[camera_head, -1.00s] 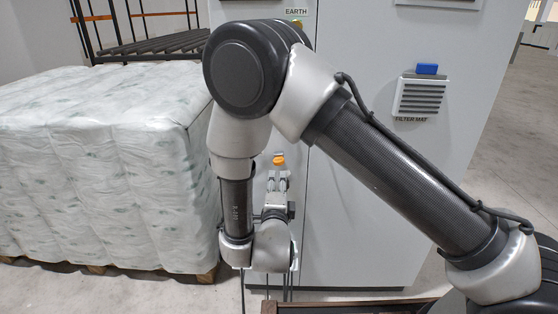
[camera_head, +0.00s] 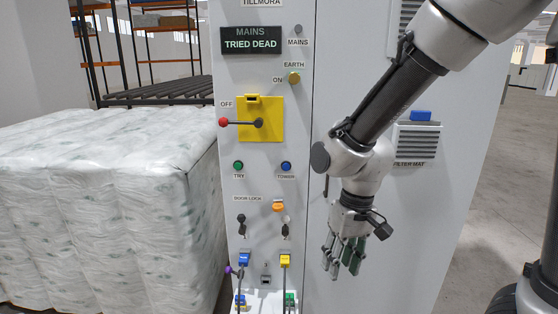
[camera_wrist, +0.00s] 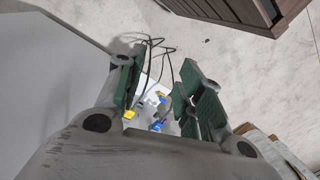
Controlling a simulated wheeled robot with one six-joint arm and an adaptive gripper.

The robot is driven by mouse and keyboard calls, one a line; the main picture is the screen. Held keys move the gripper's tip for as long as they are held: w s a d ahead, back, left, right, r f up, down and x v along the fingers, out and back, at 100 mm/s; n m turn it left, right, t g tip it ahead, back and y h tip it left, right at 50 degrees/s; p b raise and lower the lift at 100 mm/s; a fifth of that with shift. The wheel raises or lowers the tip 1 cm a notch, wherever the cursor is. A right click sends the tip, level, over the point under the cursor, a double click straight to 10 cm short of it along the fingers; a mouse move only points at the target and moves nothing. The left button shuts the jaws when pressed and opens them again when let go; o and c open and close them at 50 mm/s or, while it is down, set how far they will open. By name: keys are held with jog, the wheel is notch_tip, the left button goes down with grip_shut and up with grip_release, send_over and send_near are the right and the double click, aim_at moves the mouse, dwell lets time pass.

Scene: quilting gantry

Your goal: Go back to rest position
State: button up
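My gripper (camera_head: 345,256) hangs fingers-down in front of the grey cabinet (camera_head: 350,100), to the right of the lower controls. In the wrist view my gripper (camera_wrist: 160,100) shows two green-padded fingers standing apart, with nothing held between them. My arm comes in from the upper right in the head view and folds down to the wrist. Beyond the fingers, the wrist view shows blue and yellow plugs (camera_wrist: 157,124) and dark cables.
A red-knobbed handle (camera_head: 224,122) sits on a yellow plate, at OFF. The display (camera_head: 251,40) reads "MAINS TRIED DEAD". A wrapped pallet load (camera_head: 110,210) stands left. Cabled plugs (camera_head: 285,260) project below. A filter vent (camera_head: 417,142) is at right. A brown slatted box (camera_wrist: 235,14) stands on the floor.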

jog(key=s+d+r+m+t, duration=0.2)
jog(key=s+d+r, duration=0.1)
jog(key=d+r, duration=0.5)
jog(key=s+d+r+m+t+h, duration=0.1)
jog(key=s+d+r+m+t, duration=0.1)
jog(key=d+r, duration=0.7)
jog(key=s+d+t, duration=0.1)
jog(key=s+d, duration=0.1)
jog(key=d, duration=0.4)
jog(key=shift+s, duration=0.15)
jog(key=shift+r, duration=0.1)
jog(key=shift+c, duration=0.2)
